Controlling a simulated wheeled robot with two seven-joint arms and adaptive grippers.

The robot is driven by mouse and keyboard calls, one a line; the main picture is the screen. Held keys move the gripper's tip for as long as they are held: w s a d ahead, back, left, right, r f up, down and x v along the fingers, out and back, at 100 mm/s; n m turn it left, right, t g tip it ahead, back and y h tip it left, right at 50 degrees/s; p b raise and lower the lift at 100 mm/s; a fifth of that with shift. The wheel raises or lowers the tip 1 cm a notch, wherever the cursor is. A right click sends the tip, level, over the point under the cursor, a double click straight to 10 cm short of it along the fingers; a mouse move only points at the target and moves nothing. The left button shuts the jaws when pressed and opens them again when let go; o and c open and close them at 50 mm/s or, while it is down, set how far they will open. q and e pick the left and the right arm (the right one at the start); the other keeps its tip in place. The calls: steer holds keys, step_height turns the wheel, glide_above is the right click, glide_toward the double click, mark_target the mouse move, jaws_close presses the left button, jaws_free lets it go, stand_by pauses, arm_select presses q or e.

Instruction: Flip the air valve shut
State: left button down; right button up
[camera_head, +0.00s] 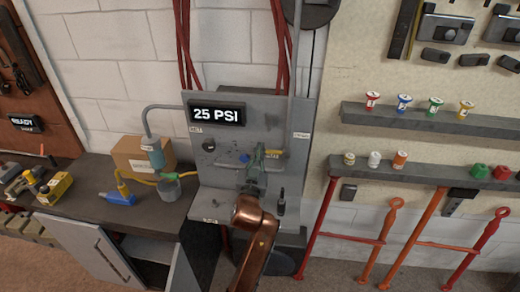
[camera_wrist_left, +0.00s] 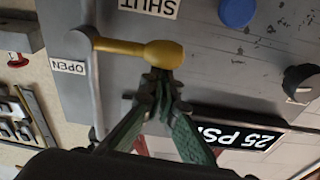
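The air valve's yellow lever (camera_wrist_left: 128,48) is on the grey panel, its pivot by the pipe and its rounded end pointing right in the left wrist view. An OPEN label (camera_wrist_left: 68,66) sits beside the pivot and a SHUT label (camera_wrist_left: 150,8) above the lever there. In the head view the lever (camera_head: 273,154) shows partly behind my left gripper (camera_head: 258,155). In the wrist view my left gripper (camera_wrist_left: 163,80) has its green fingertips together at the lever's rounded end. I cannot tell whether they touch it. My right gripper is not in view.
The display (camera_head: 216,114) reads 25 PSI. A blue button (camera_wrist_left: 237,12) and a black knob (camera_wrist_left: 301,83) are on the panel. Shelves (camera_head: 430,174) with several small parts are at right.

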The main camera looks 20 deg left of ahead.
arm_select(q)
steer(key=v, duration=0.7)
steer(key=shift+f, duration=0.1)
